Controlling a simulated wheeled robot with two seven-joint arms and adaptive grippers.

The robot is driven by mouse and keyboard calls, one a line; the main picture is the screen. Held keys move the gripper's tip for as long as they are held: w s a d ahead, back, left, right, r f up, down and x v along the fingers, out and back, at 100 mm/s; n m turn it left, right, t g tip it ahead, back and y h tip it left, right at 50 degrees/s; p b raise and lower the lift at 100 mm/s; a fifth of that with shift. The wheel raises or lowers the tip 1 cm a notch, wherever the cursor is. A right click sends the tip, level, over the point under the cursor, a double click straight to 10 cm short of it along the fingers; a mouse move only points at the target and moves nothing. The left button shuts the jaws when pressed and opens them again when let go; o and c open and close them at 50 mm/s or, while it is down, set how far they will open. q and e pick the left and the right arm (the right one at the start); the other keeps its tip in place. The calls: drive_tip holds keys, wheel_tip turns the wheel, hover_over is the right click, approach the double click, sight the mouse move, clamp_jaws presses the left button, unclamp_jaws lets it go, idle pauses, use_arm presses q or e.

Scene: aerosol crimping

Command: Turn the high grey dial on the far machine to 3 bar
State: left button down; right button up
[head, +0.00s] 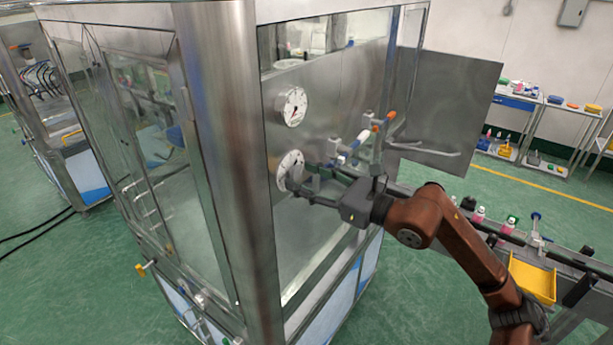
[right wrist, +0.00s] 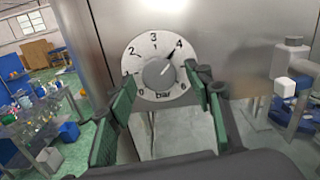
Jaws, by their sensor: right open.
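A round white dial (head: 289,170) with a grey knob is on the steel wall of the big glass-sided machine (head: 225,110). In the right wrist view, the dial face (right wrist: 133,68) is marked 0 to 6 bar, and the dark pointer on its grey knob (right wrist: 158,74) points at about 4. My right gripper (head: 303,180) is at this dial in the head view. In the right wrist view its green-padded fingers (right wrist: 160,105) are spread open either side of the dial's lower part, with nothing held. My left gripper is not in view.
A second round white dial (head: 291,106) with a dark needle sits directly above on the same wall. Orange- and blue-tipped fittings (head: 362,137) are right of the lower dial. An open steel door panel (head: 445,105) stands behind. A yellow tray (head: 532,279) is at the lower right.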

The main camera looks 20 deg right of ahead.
drive_tip(key=shift+c, duration=0.2)
drive_tip(key=c, duration=1.1)
drive_tip(key=shift+f+n+b, duration=0.1)
drive_tip(key=shift+n+b, duration=0.2)
drive_tip(key=shift+b, duration=0.3)
drive_tip(key=n+b, duration=0.4)
drive_tip(key=b, duration=0.2)
drive_tip(key=shift+f, duration=0.1)
drive_tip(key=n+b, duration=0.2)
drive_tip(key=n, duration=0.1)
drive_tip(key=shift+d+b, duration=0.1)
drive_tip(key=shift+b, duration=0.3)
drive_tip(key=shift+r+n+b, duration=0.25)
drive_tip(key=shift+n+b, duration=0.2)
drive_tip(key=shift+n, duration=0.15)
drive_tip(key=o, duration=1.1)
